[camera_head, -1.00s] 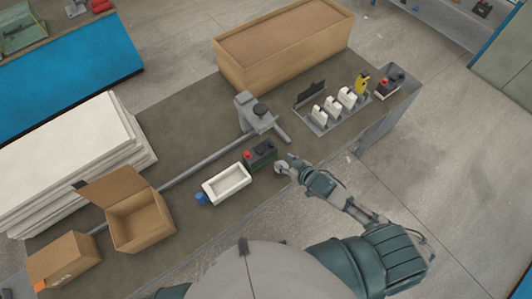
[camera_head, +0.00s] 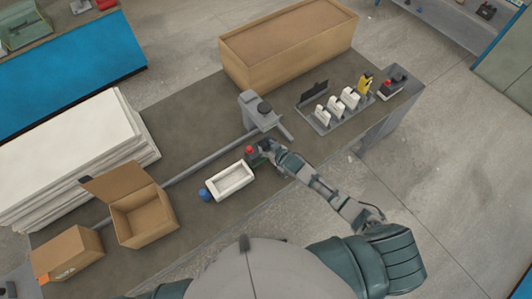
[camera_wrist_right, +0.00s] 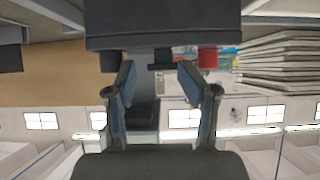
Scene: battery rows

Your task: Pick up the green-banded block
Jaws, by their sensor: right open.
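The dark green block (camera_head: 254,158) with a red knob stands on the brown table, close to the right end of a white tray; my right gripper hides part of it. I cannot make out a separate band. My right gripper (camera_head: 268,149) is at the block's right side in the head view, open. My left gripper is out of view.
The white tray (camera_head: 214,185) has a blue knob (camera_head: 204,195) at its left end. A grey stand (camera_head: 251,103) is behind the block. A rack (camera_head: 314,124) of white pieces and another dark red-knobbed block (camera_head: 391,89) lie right. Cardboard boxes (camera_head: 143,220) stand left.

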